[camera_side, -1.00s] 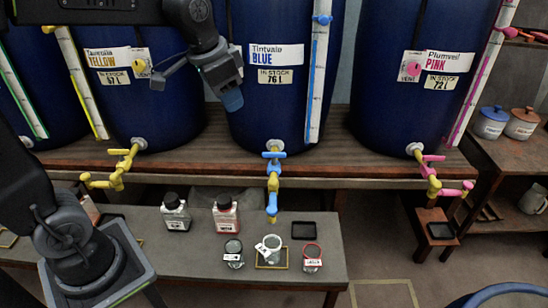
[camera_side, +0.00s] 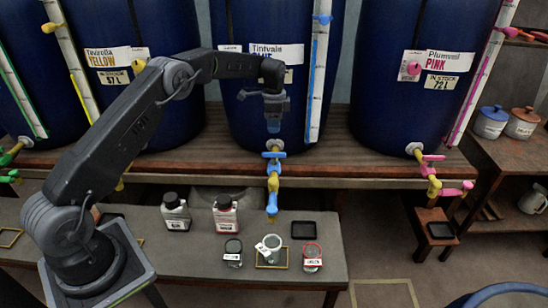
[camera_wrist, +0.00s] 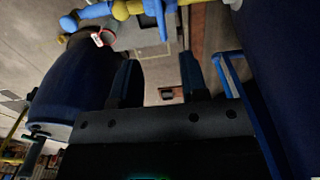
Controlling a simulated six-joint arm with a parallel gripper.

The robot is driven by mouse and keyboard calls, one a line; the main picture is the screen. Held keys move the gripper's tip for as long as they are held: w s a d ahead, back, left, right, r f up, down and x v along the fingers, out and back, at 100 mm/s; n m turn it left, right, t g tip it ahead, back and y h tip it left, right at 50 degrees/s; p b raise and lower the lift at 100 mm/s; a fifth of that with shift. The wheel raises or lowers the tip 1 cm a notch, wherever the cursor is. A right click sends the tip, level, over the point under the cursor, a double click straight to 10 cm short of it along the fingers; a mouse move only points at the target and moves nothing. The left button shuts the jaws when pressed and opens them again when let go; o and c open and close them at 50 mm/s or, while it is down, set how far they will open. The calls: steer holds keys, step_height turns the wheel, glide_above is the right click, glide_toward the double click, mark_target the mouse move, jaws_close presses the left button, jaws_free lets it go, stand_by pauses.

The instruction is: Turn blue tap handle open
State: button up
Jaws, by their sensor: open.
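The blue tap (camera_side: 273,180) comes out of the Tintvale blue vat, with a yellow body section and a spout pointing down. Its blue handle (camera_side: 273,155) lies crosswise on top, level in the side view. My gripper (camera_side: 273,124) points down just above the handle, in front of the vat, with a small gap between them. In the wrist view the fingers (camera_wrist: 157,85) are apart with nothing between them. Blue and yellow tap parts, including a blue bar (camera_wrist: 172,14), show at the top edge of that view, beyond the fingertips.
A glass jar (camera_side: 272,246) stands below the blue spout on the low bench (camera_side: 185,258). A red-rimmed jar (camera_side: 312,257), another small jar (camera_side: 232,252) and two bottles stand nearby. The blue vat (camera_side: 250,115) is close behind my gripper. The pink tap (camera_side: 433,175) is well to the right.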

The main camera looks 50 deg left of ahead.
mark_target(274, 156)
step_height(274, 156, down, 14)
steer(key=shift+r, duration=0.1)
stand_by(0.5)
jaws_close()
